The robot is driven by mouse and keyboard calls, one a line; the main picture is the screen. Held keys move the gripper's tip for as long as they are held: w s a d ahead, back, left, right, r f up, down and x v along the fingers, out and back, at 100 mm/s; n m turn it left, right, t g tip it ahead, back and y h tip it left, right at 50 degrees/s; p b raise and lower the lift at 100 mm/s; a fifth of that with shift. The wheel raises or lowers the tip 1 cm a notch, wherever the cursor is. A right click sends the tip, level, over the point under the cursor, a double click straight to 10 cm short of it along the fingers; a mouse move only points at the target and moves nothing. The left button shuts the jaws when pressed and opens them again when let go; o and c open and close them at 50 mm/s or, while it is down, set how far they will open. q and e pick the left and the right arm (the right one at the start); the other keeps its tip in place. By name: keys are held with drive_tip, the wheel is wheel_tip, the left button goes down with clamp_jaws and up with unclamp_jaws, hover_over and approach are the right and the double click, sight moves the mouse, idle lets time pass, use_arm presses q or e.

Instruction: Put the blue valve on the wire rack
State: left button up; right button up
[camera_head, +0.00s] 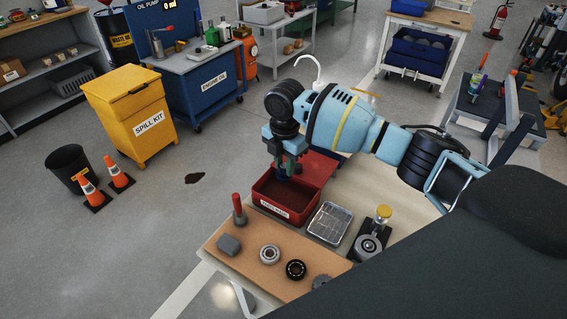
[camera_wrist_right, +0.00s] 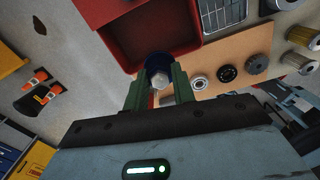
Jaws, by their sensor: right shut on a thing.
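My right gripper (camera_head: 287,168) points down over the red bin (camera_head: 283,209), its fingers closed on the blue valve (camera_head: 283,176). In the right wrist view the valve (camera_wrist_right: 157,62) is a dark blue round part with a pale middle, held between the green fingertips (camera_wrist_right: 158,84). How far the valve is above the bin floor I cannot tell. The wire rack (camera_head: 330,223) is a silver wire tray on the bench, just right of the bin; it looks empty. It also shows at the top of the right wrist view (camera_wrist_right: 222,14). My left gripper is not in view.
A brown board (camera_head: 247,256) at the bench front holds a red-handled tool (camera_head: 238,210), a grey block (camera_head: 229,244) and several round parts, including a bearing (camera_head: 270,254). A yellow-topped device (camera_head: 382,216) stands right of the rack. Cones and a yellow spill-kit bin (camera_head: 131,112) stand on the floor.

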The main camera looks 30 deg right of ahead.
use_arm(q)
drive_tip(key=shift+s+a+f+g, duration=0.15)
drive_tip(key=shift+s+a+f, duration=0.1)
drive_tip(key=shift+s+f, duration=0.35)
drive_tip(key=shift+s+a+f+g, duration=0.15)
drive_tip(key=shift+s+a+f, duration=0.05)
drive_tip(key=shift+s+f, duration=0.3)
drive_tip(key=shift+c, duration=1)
use_arm(e)
drive_tip(key=s+a+r+m, duration=0.2)
drive_tip(key=s+m, duration=0.6)
drive_tip(key=m, duration=0.3)
drive_tip(key=s+a+r+m, duration=0.3)
drive_tip(key=s+m, duration=0.5)
drive_tip(key=m, duration=0.3)
drive_tip(key=shift+s+r, duration=0.2)
drive_tip(key=shift+r, duration=0.1)
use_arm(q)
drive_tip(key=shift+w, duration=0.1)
use_arm(e)
drive_tip(key=shift+d, duration=0.1)
